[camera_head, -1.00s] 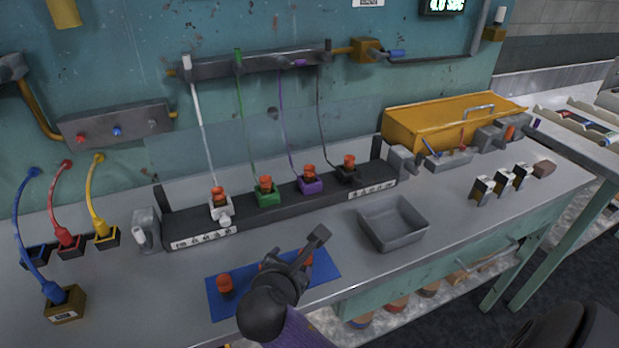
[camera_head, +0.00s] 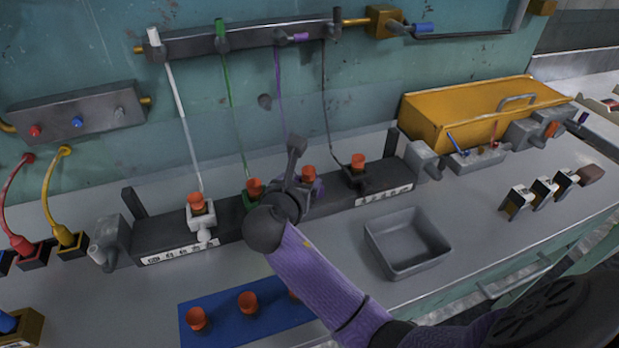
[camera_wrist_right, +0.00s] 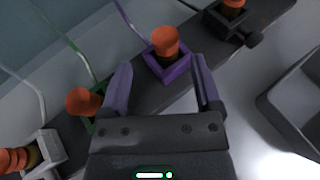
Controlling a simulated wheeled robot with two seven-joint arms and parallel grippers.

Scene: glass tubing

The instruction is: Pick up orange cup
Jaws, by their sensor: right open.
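Several orange cups sit in a row of holders on a dark rack (camera_head: 240,218): one in the white holder (camera_head: 196,203), one in the green holder (camera_head: 254,188), one in the purple holder (camera_head: 309,175), one in the black holder (camera_head: 358,163). More orange cups stand on a blue mat (camera_head: 222,335), including a left one (camera_head: 196,319) and a middle one (camera_head: 248,302). My right gripper (camera_wrist_right: 164,80) is open over the rack, its fingers on either side of the purple holder's orange cup (camera_wrist_right: 165,42), apart from it. In the head view my arm partly covers that holder. My left gripper is not in view.
A grey empty tray (camera_head: 408,243) stands right of the arm. A yellow toolbox (camera_head: 470,110) is at the back right. White, green, purple and black tubes hang from a wall bar (camera_head: 190,45) to the holders. Small blocks (camera_head: 545,190) stand farther right.

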